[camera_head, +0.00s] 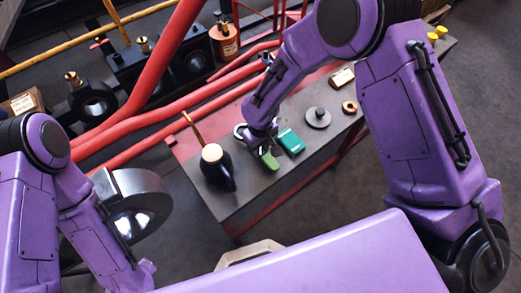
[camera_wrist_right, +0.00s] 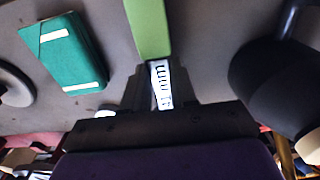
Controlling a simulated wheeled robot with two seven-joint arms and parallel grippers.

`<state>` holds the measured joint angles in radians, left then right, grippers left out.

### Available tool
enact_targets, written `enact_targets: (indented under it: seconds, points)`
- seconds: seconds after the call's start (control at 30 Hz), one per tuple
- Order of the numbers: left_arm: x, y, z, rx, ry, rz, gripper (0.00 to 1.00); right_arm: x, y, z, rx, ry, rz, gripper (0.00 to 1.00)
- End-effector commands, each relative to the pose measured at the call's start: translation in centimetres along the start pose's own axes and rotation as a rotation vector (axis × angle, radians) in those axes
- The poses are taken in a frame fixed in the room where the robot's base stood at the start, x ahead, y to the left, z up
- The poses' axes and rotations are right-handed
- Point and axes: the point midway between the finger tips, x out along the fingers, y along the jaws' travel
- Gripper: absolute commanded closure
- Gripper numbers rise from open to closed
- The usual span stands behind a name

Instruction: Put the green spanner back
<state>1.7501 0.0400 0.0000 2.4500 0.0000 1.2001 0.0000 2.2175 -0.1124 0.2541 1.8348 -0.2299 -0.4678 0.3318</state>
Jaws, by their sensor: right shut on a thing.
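The green spanner (camera_head: 269,161) shows as a short light green piece just below my right gripper (camera_head: 264,143), over the grey bench top (camera_head: 240,205). In the right wrist view the green spanner (camera_wrist_right: 150,28) is a flat green bar running up from between the fingertips of my right gripper (camera_wrist_right: 157,80). The gripper is shut on it. A white strip with dark marks shows between the fingers. I cannot tell whether the spanner touches the bench. My left arm is at the lower left, but its gripper is out of view.
A teal box (camera_head: 291,141) lies just right of the spanner. A black can with a cream top (camera_head: 212,154) stands to its left. A grey round part (camera_head: 318,117) and a brass ring (camera_head: 349,107) lie farther right. Red pipes (camera_head: 160,115) run behind the bench.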

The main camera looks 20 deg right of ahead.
Motion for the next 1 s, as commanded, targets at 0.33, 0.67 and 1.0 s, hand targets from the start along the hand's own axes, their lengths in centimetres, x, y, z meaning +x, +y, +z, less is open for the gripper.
enact_targets:
  seconds: [0.33,0.67,1.0]
  points:
    - [0.2,0.0,0.1,0.000,0.000,0.000,0.57,1.8,0.0,-0.1,0.001,0.002,0.000,1.00]
    - [0.3,0.0,0.1,0.000,0.000,0.000,0.57,2.1,0.0,0.0,0.002,0.000,0.000,0.47]
    - [-0.2,0.0,-0.1,0.000,0.000,0.000,0.57,-0.7,0.1,-0.1,0.003,0.004,0.001,0.47]
